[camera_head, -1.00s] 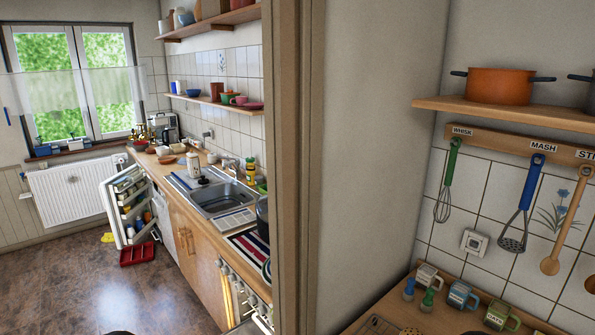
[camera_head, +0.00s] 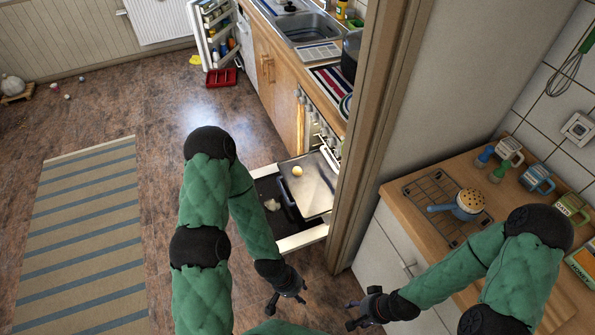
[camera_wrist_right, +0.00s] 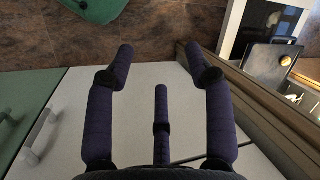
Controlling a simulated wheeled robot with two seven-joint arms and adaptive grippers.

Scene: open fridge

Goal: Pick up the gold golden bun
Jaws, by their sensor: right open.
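A small round golden bun (camera_head: 297,170) lies on a flat grey surface (camera_head: 312,190) at the open oven or drawer, below the counter in the head view. I cannot make out the bun in the right wrist view. My left gripper (camera_head: 288,303) hangs in front of the open drawer, apart from the bun; its fingers look spread and empty. My right gripper (camera_head: 348,314) is open and empty, right of the left one and beside the white cabinet. Its spread fingers also show in the right wrist view (camera_wrist_right: 162,62).
The open drawer (camera_head: 301,239) holds a dark pan and a pale lump (camera_head: 272,204). A door frame (camera_head: 374,120) stands between it and the right-hand counter (camera_head: 400,192). An open fridge (camera_head: 212,35) and red crate (camera_head: 222,78) are farther back.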

